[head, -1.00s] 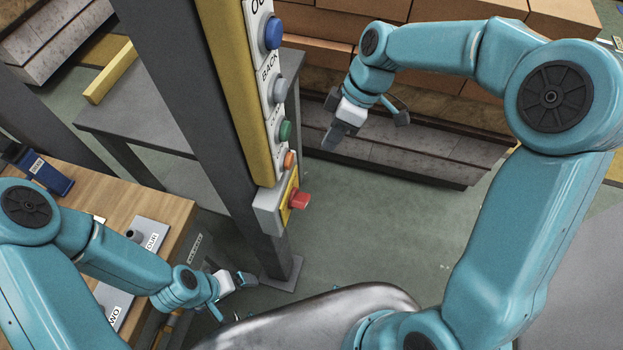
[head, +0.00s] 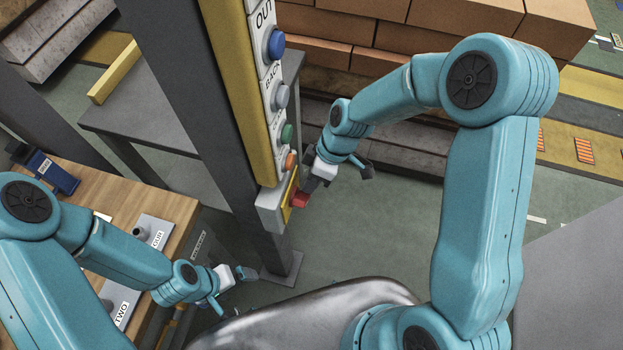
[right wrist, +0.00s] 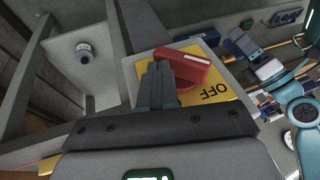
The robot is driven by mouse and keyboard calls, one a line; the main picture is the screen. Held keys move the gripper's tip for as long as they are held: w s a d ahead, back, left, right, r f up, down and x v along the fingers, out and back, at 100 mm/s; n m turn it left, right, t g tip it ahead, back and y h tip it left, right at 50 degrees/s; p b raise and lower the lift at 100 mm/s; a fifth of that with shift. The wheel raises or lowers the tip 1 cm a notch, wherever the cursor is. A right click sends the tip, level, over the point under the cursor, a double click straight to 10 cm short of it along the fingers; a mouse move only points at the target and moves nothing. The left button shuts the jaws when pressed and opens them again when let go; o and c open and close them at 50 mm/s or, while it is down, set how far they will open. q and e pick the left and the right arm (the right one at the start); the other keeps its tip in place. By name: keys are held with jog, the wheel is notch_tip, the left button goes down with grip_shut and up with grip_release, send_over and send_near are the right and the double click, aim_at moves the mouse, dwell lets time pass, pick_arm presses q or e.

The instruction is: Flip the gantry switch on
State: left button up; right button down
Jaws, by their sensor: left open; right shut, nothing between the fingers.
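The gantry switch is a red rotary handle (head: 299,199) on a yellow plate in a grey box (head: 268,212) low on the post. In the right wrist view the red handle (right wrist: 182,68) lies across the yellow plate (right wrist: 207,98), with the word OFF by its near edge. My right gripper (head: 309,189) is shut and empty, its fingertips (right wrist: 157,72) right at the handle and covering part of it. I cannot tell whether they touch. My left gripper (head: 240,273) is open and empty, low beside the workbench, away from the switch.
Above the switch, a button panel (head: 263,90) carries blue, grey, green and orange buttons close to my right gripper. The grey post (head: 190,110) stands behind it. A wooden bench (head: 160,205) with labelled parts is at left.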

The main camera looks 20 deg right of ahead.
jog(key=shift+f, duration=0.1)
jog(key=shift+w+f+g+b, duration=0.15)
jog(key=shift+g+b, duration=0.15)
jog(key=shift+b, duration=0.15)
